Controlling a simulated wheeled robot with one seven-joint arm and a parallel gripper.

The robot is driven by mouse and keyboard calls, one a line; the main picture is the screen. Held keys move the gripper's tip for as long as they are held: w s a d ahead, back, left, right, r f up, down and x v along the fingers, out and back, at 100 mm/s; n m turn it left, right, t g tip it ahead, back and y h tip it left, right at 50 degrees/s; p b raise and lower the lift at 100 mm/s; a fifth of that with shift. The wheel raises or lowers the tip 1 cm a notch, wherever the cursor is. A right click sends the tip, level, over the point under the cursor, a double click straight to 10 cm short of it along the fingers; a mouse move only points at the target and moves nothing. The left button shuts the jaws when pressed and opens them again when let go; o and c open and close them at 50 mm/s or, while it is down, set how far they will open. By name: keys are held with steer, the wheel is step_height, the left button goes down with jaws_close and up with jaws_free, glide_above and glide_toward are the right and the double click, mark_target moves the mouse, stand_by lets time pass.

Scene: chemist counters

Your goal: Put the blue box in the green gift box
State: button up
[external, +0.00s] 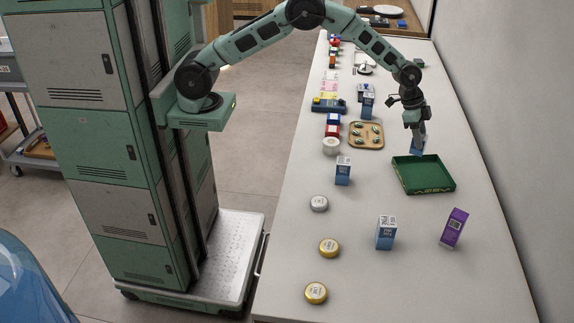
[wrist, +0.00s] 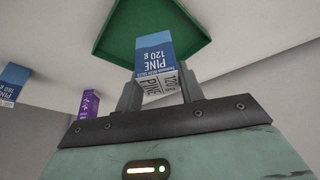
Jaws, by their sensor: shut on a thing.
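The green gift box (external: 445,188) is an open, shallow tray on the right half of the counter; its green floor or wall also shows at the top of the wrist view (wrist: 118,48). My gripper (external: 417,138) is shut on a blue box (external: 417,147) at the far edge of the green gift box. In the wrist view the held blue box (wrist: 153,50) reads "PINE 120 g" and sits between my fingers (wrist: 158,95), overlapping the green gift box. I cannot tell its exact height above the tray.
Two similar blue-and-white boxes stand nearer, one at the front (external: 385,233) and one left (external: 343,172). A purple box (external: 454,228) stands at front right. Round tins (external: 329,248) line the left edge. A wooden tray (external: 366,143) with small green items lies left of my gripper.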

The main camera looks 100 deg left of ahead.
mark_target(416, 154)
steer(key=shift+f+p, duration=0.75)
steer(key=shift+f, duration=2.6)
steer(key=shift+f, duration=0.2)
steer(key=o, duration=1.1)
steer(key=shift+r, duration=0.1)
